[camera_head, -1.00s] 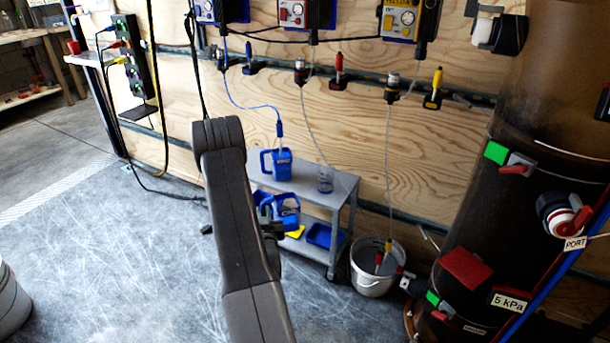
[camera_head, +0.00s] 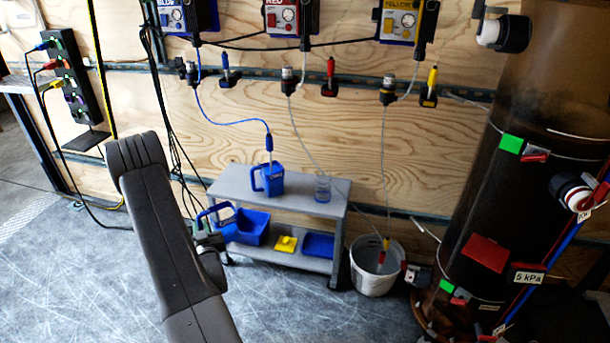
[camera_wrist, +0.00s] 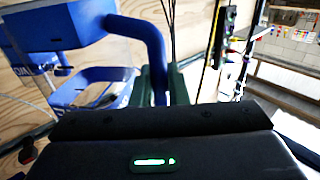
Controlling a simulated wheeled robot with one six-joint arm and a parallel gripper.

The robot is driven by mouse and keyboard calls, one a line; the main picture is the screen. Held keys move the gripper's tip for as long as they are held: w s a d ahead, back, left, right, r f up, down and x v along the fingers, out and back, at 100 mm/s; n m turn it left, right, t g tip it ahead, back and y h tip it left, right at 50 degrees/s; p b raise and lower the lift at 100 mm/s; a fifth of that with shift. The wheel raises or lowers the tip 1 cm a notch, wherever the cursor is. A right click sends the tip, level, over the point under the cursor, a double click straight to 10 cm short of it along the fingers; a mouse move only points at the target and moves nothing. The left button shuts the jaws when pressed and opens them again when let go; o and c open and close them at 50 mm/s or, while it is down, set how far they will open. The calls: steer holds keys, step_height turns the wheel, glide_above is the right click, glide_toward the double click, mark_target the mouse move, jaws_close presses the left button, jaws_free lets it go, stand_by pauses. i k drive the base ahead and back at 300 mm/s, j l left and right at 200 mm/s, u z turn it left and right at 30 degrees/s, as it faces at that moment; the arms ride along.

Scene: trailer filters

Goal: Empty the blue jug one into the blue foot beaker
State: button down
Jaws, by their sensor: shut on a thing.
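My gripper (camera_head: 206,240) is shut on the handle of a blue jug (camera_head: 213,211), left of the cart. In the wrist view the blue handle (camera_wrist: 155,50) is between the green fingers (camera_wrist: 160,88). The held jug (camera_wrist: 50,30) has a blue rim and clear-looking walls; its lettering is cut off and its contents cannot be made out. A second blue jug (camera_head: 270,181) stands on the cart's top shelf with a blue-hosed probe in it.
The grey cart (camera_head: 235,187) stands against the plywood wall. Its lower shelf holds a blue bin (camera_head: 252,228), a yellow item (camera_head: 286,243) and a blue tray (camera_head: 318,245). A white bucket (camera_head: 372,272) with probes stands right of it, near a large dark tank (camera_head: 500,215). Open floor lies in front.

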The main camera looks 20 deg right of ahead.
mark_target(323, 179)
steer(key=i+j+z, duration=0.1)
steer(key=j+z, duration=0.5)
steer(key=z, duration=1)
steer(key=i, duration=0.05)
